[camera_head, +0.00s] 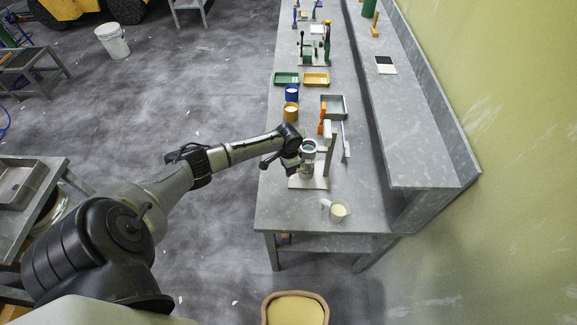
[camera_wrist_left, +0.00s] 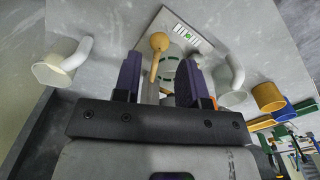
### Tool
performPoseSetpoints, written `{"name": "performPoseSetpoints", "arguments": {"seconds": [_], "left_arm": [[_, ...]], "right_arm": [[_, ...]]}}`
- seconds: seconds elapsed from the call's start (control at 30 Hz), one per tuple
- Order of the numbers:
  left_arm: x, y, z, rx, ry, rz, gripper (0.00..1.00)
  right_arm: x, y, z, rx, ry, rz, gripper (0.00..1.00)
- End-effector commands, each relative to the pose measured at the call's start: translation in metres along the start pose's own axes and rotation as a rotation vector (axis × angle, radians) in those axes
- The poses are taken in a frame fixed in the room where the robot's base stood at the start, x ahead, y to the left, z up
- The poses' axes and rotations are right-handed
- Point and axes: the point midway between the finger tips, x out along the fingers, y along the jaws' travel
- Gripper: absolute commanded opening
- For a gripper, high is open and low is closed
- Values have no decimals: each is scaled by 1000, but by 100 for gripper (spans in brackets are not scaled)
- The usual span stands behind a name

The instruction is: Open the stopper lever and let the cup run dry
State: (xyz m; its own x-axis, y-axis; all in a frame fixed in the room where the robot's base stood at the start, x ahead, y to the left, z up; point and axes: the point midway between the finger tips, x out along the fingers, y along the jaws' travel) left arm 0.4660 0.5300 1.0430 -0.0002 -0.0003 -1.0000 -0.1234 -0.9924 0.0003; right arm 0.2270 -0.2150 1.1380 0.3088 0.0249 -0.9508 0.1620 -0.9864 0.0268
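A lever with a tan ball knob (camera_wrist_left: 159,42) rises between the two purple fingers of my left gripper (camera_wrist_left: 160,78) in the left wrist view. The fingers stand open, with a gap visible on each side of the lever. Behind them a cup with a greenish ring (camera_wrist_left: 170,68) is partly hidden. In the head view my left gripper (camera_head: 293,164) is beside a pale round-rimmed vessel (camera_head: 309,146) at the stand's white base plate (camera_head: 316,182). A white mug with cream-coloured contents (camera_head: 338,212) stands near the bench's front end. My right gripper is out of view.
Behind the stand are an orange-yellow cup (camera_head: 291,112), a blue cup (camera_head: 291,91), a grey tray (camera_head: 334,100) and green (camera_head: 287,79) and yellow trays (camera_head: 316,80). Another white mug (camera_wrist_left: 232,95) is right of the gripper in the wrist view. A raised shelf (camera_head: 410,120) borders the bench's right side.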

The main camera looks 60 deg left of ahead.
Motion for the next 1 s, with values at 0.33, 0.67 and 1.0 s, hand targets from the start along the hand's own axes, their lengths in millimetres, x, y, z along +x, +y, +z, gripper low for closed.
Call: {"name": "performPoseSetpoints", "arguments": {"seconds": [0.33,0.67,1.0], "left_arm": [[42,0,0,-1,0,-1,38],[46,0,0,0,1,-1,23],[46,12,-1,-123,1,2,11]], "right_arm": [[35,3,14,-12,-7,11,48],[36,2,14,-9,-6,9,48],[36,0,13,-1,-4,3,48]]}}
